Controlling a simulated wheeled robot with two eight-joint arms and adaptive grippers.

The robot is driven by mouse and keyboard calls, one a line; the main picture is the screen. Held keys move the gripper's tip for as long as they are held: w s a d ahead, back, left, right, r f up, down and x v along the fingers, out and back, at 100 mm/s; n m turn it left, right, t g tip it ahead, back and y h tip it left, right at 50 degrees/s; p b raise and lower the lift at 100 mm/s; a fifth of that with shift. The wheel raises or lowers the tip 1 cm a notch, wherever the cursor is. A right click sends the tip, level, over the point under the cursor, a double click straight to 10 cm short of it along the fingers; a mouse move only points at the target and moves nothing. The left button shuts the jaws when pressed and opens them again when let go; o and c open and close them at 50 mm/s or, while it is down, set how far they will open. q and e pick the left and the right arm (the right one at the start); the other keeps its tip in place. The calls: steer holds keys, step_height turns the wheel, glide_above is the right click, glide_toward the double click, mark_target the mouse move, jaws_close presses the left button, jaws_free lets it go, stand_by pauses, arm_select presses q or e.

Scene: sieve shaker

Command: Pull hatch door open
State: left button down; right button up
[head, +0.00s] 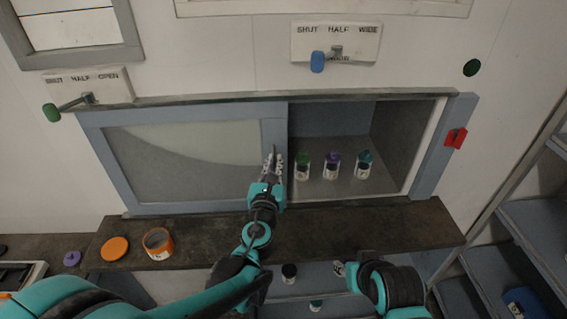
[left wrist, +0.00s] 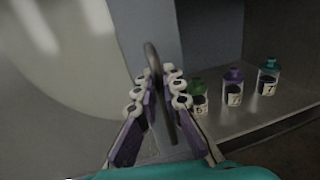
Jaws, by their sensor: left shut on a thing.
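The hatch door (head: 185,160) is a blue-grey framed panel with a pale pane, covering the left part of the wall opening. The right part stands open and shows the inside. A thin upright handle (left wrist: 160,90) sits at the door's right edge. My left gripper (head: 274,168) is at this edge. In the left wrist view its fingers (left wrist: 160,90) are shut on the handle, one on each side. My right arm shows at the bottom of the head view; its fingers are too unclear to judge.
Green (head: 303,166), purple (head: 332,166) and teal-capped (head: 364,164) bottles stand inside the opening. A dark ledge (head: 330,230) runs below, with an orange lid (head: 115,248) and an orange-rimmed jar (head: 158,243).

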arm_select(q)
steer(key=shift+a, duration=0.15)
steer(key=c, duration=1.9)
jaws_free()
steer(key=shift+w, duration=0.15)
steer(key=s, duration=0.4)
steer(key=s+a, duration=0.1)
steer(key=s, duration=0.3)
steer(key=s+a, duration=0.1)
steer(key=s, duration=0.3)
steer(key=shift+w, duration=0.1)
